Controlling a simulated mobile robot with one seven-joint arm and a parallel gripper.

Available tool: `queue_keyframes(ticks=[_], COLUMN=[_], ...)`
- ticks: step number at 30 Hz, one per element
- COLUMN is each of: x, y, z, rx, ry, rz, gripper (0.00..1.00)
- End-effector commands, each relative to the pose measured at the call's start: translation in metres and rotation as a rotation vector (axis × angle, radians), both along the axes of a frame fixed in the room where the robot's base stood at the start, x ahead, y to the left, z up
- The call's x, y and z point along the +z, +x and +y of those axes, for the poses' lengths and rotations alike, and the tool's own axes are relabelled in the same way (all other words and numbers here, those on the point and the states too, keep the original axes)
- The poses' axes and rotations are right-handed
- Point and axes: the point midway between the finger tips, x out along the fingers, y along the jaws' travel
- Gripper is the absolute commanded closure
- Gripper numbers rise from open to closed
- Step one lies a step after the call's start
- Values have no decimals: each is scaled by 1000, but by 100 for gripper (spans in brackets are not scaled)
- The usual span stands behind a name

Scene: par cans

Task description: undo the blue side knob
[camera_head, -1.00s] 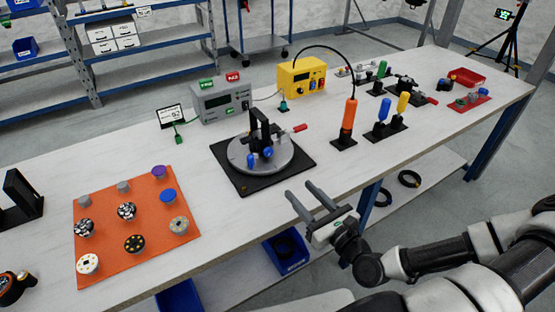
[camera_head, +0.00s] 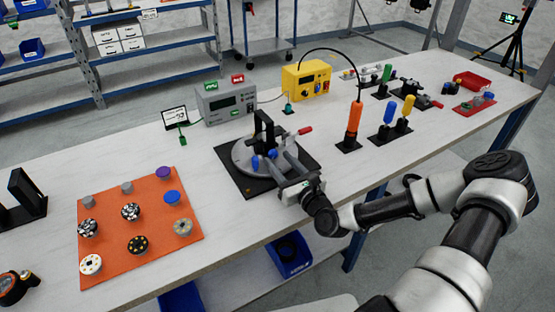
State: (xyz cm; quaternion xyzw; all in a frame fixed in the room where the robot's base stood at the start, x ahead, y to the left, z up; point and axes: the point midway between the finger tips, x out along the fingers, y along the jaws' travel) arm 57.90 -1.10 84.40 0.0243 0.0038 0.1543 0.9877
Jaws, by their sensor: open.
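A round grey turntable (camera_head: 242,152) sits on a black base plate (camera_head: 228,177) on the bench. A black upright bracket (camera_head: 262,126) stands on it. Two blue knobs show here: one at the front left (camera_head: 256,163) and one by the bracket's foot (camera_head: 272,154). I cannot tell for sure which is the side knob. A red-tipped handle (camera_head: 305,130) sticks out to the right. My gripper (camera_head: 280,162) is open, its fingers reaching over the turntable's front right from the bench's front edge. The fingertips are close to the blue knobs; contact cannot be made out.
An orange mat (camera_head: 110,255) with several knobs lies to the left. A grey meter (camera_head: 225,103) and a yellow box (camera_head: 305,80) stand behind. An orange-handled tool (camera_head: 354,118) and blue (camera_head: 389,112) and yellow-handled tools (camera_head: 404,104) stand right.

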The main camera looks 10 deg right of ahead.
Motion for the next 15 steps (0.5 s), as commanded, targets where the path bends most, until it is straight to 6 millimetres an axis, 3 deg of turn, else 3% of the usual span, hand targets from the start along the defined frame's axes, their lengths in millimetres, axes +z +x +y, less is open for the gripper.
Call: queue_keyframes(ticks=[6,15], x=[0,1], y=[16,17], z=[6,6], rx=[1,0], ry=[0,0], rz=[-1,-1], gripper=[57,60])
